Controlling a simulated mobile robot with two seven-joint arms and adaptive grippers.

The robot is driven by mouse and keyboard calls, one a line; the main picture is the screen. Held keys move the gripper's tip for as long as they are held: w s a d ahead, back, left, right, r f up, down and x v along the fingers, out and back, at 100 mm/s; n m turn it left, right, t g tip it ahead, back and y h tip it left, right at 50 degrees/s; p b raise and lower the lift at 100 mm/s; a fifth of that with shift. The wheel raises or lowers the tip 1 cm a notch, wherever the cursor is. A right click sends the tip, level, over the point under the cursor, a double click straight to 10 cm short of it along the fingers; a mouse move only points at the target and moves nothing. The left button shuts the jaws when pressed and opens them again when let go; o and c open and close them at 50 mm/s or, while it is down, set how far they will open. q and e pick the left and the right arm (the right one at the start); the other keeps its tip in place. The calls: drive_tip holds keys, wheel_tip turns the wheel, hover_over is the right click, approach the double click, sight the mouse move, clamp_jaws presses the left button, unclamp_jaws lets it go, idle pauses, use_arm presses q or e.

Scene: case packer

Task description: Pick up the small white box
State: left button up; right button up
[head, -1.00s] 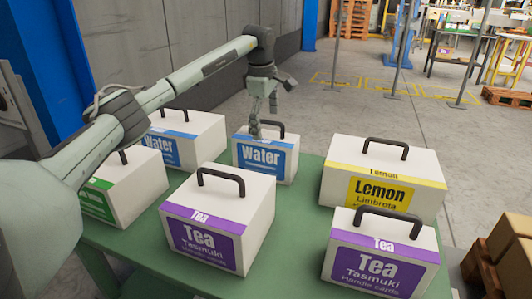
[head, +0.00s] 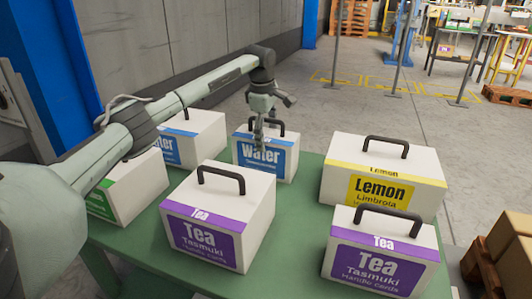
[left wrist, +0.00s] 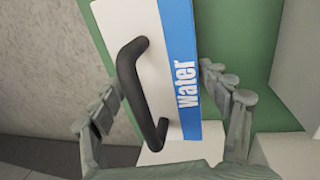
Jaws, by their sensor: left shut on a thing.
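The small white box (head: 282,165) with a blue "Water" label and a black handle stands upright at the back middle of the green table. My left gripper (head: 259,142) reaches down onto it from above and is shut on it, partly covering its front and handle. In the left wrist view the box (left wrist: 168,40) lies between the fingers, with its black handle (left wrist: 133,85) and blue strip in sight. The exact finger contact is hard to see. My right gripper is not in view.
Another Water box (head: 200,135) stands left, behind a green-labelled box (head: 140,190). Two purple Tea boxes (head: 238,208) (head: 395,240) stand in front and a yellow Lemon box (head: 405,170) to the right. A grey wall (head: 180,40) rises behind the table (head: 285,255).

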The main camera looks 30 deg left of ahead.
use_arm(q)
drive_tip(key=shift+f, duration=0.1)
drive_tip(key=c, duration=0.9)
drive_tip(key=shift+c, duration=0.4)
